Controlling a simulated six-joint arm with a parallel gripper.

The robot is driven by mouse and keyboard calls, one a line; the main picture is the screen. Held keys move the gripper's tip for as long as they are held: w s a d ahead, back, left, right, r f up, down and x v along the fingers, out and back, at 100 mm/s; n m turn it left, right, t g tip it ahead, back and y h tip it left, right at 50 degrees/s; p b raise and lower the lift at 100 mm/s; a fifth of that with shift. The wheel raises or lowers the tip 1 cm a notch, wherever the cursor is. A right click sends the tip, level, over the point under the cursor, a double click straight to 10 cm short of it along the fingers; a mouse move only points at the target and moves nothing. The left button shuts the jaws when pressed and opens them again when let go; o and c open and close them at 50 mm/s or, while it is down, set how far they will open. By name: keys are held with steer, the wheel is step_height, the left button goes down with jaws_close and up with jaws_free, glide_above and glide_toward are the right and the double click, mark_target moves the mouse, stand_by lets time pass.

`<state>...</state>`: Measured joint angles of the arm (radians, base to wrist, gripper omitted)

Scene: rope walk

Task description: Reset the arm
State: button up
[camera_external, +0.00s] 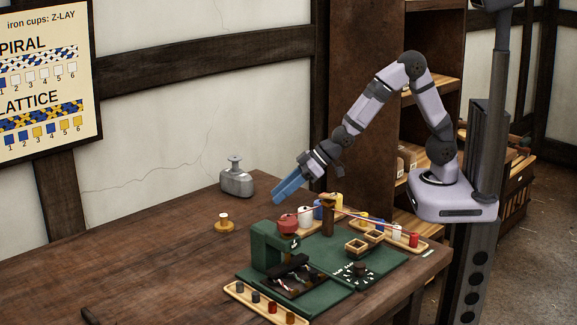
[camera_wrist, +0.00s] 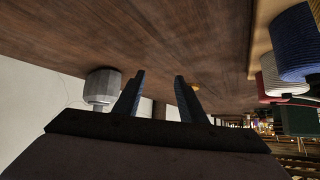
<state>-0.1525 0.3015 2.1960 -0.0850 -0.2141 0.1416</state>
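A grey metal weight (camera_external: 236,180) stands at the back of the table, and a small brass-based piece (camera_external: 224,223) is nearer. Coloured bobbins (camera_external: 394,231) stand in a tray at the right. A wooden strip (camera_external: 262,302) with small pegs lies in front. The table's left is mostly clear.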

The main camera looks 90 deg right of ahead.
steer(key=s+d+m+g, duration=0.1)
steer(key=s+d, duration=0.1)
steer(key=s, duration=0.2)
steer(key=s+d+m+g+h, duration=0.1)
steer(key=s+d, duration=0.1)
steer(key=s, duration=0.2)
steer(key=s+d+m+g+p, duration=0.1)
steer(key=s+d+g, duration=0.1)
steer(key=s, duration=0.2)
steer(key=shift+s+f, duration=0.2)
steer(key=shift+f, duration=0.15)
steer(key=s+m+g, duration=0.2)
steer(key=s+g, duration=0.3)
steer(key=s, duration=1)
step_height(320, 180, down, 5)
steer(key=s+d+n+b, duration=0.2)
steer(key=n+b, duration=0.1)
step_height(320, 180, up, 13)
steer(key=p, duration=1.3)
steer(key=shift+d+r+n+g+h+p, duration=0.2)
steer(key=shift+n+g+h+p, duration=0.1)
steer(key=shift+n+h, duration=0.1)
steer(key=shift+f, duration=0.1)
